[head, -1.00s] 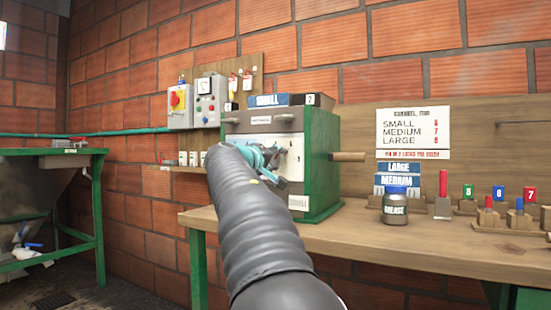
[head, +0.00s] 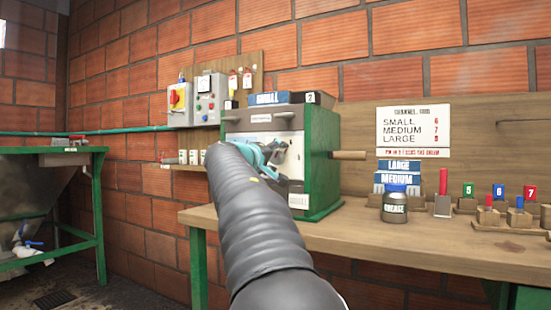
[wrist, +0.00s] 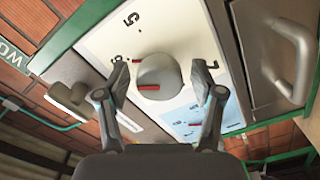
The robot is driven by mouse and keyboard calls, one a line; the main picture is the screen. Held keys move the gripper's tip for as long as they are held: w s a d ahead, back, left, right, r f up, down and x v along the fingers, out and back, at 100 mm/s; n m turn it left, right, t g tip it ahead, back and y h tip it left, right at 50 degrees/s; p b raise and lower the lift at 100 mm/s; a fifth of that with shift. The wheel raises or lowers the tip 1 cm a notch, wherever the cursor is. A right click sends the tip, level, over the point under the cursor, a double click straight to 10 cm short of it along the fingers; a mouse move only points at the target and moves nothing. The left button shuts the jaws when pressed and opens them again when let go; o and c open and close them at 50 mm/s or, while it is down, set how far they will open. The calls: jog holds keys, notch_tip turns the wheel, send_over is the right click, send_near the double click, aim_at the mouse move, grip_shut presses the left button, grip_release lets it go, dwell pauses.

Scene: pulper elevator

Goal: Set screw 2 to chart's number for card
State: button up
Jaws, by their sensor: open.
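The screw knob (wrist: 158,77), grey and round with a red mark, sits on a white numbered dial plate (wrist: 108,38) in the wrist view. My gripper (wrist: 159,80) is open, with one finger on each side of the knob; I cannot tell whether they touch it. In the head view my gripper (head: 272,152) is at the front of the green-framed machine (head: 328,165), partly hiding the dial. A blue card reading SMALL (head: 268,99) is on top of the machine, beside a dark block marked 2 (head: 312,98).
A grey bar handle (wrist: 290,60) and a second grey knob (wrist: 70,97) flank the dial. LARGE and MEDIUM cards (head: 397,178), a grease jar (head: 395,206) and numbered blocks (head: 499,196) stand on the bench to the right. A wooden handle (head: 349,155) sticks out of the machine.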

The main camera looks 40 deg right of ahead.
jog(key=v, duration=1.2)
dwell(0.3)
